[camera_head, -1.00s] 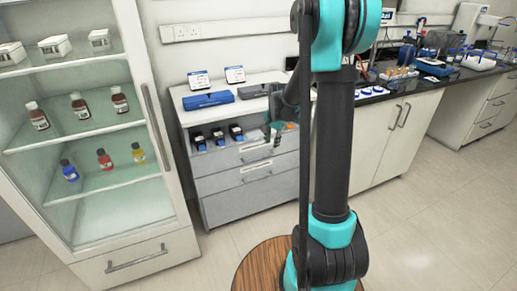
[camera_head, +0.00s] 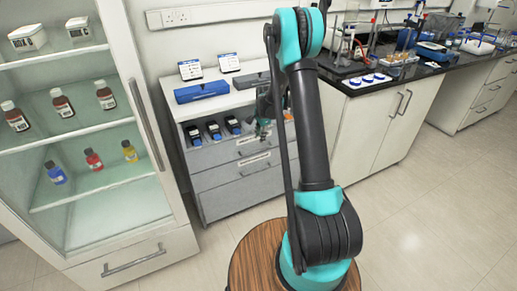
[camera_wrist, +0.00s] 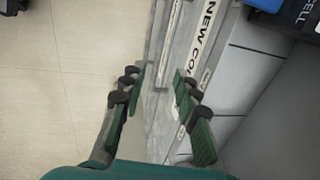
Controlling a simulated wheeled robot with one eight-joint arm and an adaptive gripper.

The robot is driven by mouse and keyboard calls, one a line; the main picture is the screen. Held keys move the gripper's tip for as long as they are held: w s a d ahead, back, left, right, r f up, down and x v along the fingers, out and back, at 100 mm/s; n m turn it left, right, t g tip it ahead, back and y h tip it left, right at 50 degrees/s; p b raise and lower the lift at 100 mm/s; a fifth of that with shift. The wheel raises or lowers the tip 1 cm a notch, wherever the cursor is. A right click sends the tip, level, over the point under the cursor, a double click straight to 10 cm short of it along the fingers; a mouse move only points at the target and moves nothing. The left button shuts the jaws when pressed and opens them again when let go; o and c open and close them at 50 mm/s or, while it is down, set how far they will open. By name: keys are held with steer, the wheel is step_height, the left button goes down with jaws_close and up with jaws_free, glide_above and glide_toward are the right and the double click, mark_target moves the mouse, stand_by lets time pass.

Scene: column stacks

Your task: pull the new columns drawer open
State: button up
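The grey drawer unit (camera_head: 215,181) stands against the wall with its drawers stacked and looking shut. In the wrist view a white label strip reading "NEW CO" (camera_wrist: 208,27) runs along a drawer front, its end out of view. A pale handle bar (camera_wrist: 170,40) runs beside it. My gripper (camera_head: 263,131) is at the upper drawer's front in the head view, small and partly dark against it. In the wrist view my gripper (camera_wrist: 158,88) is open, its green fingers apart on either side of the handle bar's lower part. I cannot tell whether they touch it.
Black and blue items (camera_head: 214,131) stand in the open bay above the drawers. A blue case (camera_head: 202,91) lies on top. A glass-fronted cabinet (camera_head: 80,130) stands close on the left, a dark-topped bench (camera_head: 372,84) on the right.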

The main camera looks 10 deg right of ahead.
mark_target(259, 147)
steer(key=f, duration=0.3)
steer(key=w+f, duration=0.1)
steer(key=f, duration=0.5)
steer(key=shift+w+a+f, duration=0.2)
steer(key=shift+w+a, duration=0.1)
jaws_close()
